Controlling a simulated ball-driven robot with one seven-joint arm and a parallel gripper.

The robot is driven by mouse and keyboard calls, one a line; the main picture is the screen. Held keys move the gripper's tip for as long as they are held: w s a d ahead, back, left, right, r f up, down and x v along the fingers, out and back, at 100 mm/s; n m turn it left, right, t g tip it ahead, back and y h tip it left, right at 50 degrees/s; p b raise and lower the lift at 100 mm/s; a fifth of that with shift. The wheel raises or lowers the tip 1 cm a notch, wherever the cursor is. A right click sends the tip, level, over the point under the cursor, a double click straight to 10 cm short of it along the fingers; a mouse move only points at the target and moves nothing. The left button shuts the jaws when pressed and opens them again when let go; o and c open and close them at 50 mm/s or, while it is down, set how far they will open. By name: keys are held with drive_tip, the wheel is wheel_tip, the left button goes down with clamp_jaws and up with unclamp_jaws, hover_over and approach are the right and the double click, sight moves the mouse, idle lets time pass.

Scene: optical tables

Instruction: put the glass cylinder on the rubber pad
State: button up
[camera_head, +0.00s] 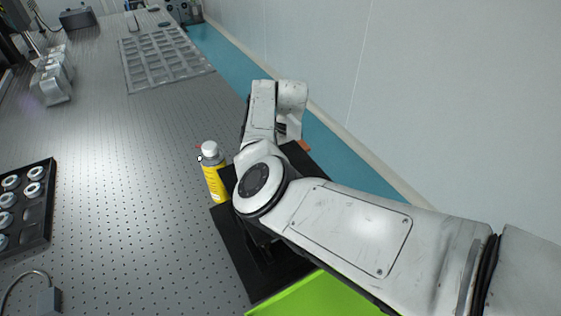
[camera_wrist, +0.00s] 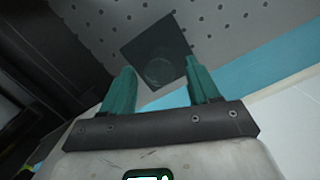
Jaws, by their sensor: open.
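In the wrist view, a dark square pad (camera_wrist: 140,47), which looks like the rubber pad, lies on the perforated table beyond my fingertips. A faint round outline on it looks like the clear glass cylinder (camera_wrist: 158,71); it shows between my fingers, seemingly on the pad. My gripper (camera_wrist: 160,66) is open, its two teal fingers apart with a gap around that outline. I cannot tell how far the fingertips are from the glass. In the head view my arm hides the gripper tips, the glass and the pad.
A yellow spray bottle with a white cap (camera_head: 215,180) stands close left of my arm. A black board (camera_head: 232,247) lies under the arm. A black tray of round parts (camera_head: 37,212) is at left, a grey compartment tray (camera_head: 160,62) farther back. The wall is at right.

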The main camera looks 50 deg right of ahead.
wheel_tip(320, 180, up, 10)
drive_tip(key=shift+s+d+f+b, duration=0.25)
drive_tip(key=shift+s+d+b, duration=0.1)
drive_tip(key=shift+d, duration=0.1)
